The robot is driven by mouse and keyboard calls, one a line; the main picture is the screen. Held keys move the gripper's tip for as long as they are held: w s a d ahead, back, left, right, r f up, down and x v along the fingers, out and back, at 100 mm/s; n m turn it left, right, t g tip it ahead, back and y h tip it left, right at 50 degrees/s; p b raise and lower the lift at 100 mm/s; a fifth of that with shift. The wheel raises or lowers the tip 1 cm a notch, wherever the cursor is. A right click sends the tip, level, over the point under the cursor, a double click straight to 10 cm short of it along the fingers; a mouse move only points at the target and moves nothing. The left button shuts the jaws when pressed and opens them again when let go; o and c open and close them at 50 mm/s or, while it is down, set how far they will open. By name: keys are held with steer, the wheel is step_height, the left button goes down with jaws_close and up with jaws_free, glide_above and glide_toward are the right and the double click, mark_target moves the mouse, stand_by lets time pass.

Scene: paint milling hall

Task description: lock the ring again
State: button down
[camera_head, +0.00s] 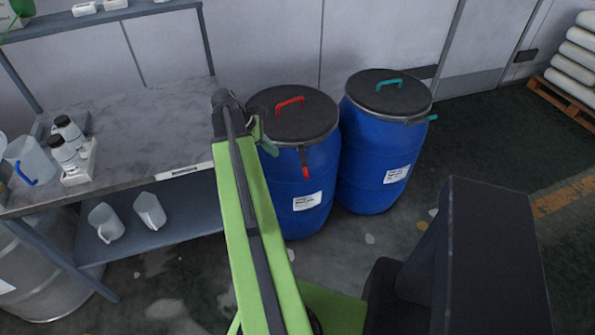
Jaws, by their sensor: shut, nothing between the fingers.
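A blue drum (325,190) with a black lid (290,122) and a red lid handle stands right of the bench. A ring runs round its lid edge, and a red-tipped lever (306,172) hangs down from it at the front. A second blue drum (372,160) stands close by on the right, with a teal lid handle. Its ring (398,120) has a teal-tipped lever (432,117) sticking out to the right. My gripper (268,148) is shut and empty at the left edge of the red-handled drum's lid. My arm hides part of that drum's left side; whether the gripper touches it I cannot tell.
A grey bench (130,130) with bottles and jugs stands on the left, with a shelf (150,228) below. A metal drum (50,270) is at lower left. White rolls or sacks lie on a pallet (570,98) at far right. The floor right of the drums is clear.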

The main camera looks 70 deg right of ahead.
mark_target(304, 162)
steer(key=s+r+b+x, duration=0.1)
steer(key=b+x, duration=0.9)
steer(key=x, duration=0.3)
steer(key=shift+s+d+f, duration=0.2)
steer(key=shift+s+d, duration=0.1)
steer(key=shift+d, duration=0.15)
